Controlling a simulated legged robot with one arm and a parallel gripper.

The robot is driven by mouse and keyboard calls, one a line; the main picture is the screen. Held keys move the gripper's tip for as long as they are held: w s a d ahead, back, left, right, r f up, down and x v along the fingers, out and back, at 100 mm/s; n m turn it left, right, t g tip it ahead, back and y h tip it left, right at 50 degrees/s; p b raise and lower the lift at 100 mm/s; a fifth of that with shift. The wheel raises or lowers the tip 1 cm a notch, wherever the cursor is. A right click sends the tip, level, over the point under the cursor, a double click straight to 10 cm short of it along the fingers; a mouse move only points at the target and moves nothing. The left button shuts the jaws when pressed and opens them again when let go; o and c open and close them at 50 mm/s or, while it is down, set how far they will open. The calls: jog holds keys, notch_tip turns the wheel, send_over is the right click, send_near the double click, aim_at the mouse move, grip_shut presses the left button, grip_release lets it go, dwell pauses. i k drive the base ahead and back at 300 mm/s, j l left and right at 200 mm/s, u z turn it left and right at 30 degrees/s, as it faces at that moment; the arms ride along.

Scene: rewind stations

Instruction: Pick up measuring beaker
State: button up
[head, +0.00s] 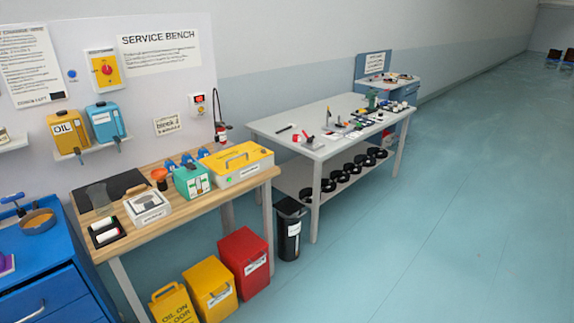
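A grey, see-through, cup-like vessel (98,196), which looks like the measuring beaker, stands upright at the left end of the wooden service bench (190,214) in the head view. It is beside or on a black mat (121,184); I cannot tell which. Its markings are too small to make out. My gripper is not in view.
Close to the beaker are a white boxed device (147,208) and a black tray with white rolls (106,236). A teal box (192,181) and yellow case (237,166) stand farther right. Bins (244,262) line the floor. The floor at right (430,230) is clear.

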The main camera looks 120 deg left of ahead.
aim_at(98, 195)
jog(key=u, duration=5.2)
jog(key=i+u, duration=0.3)
jog(key=i, duration=1.85)
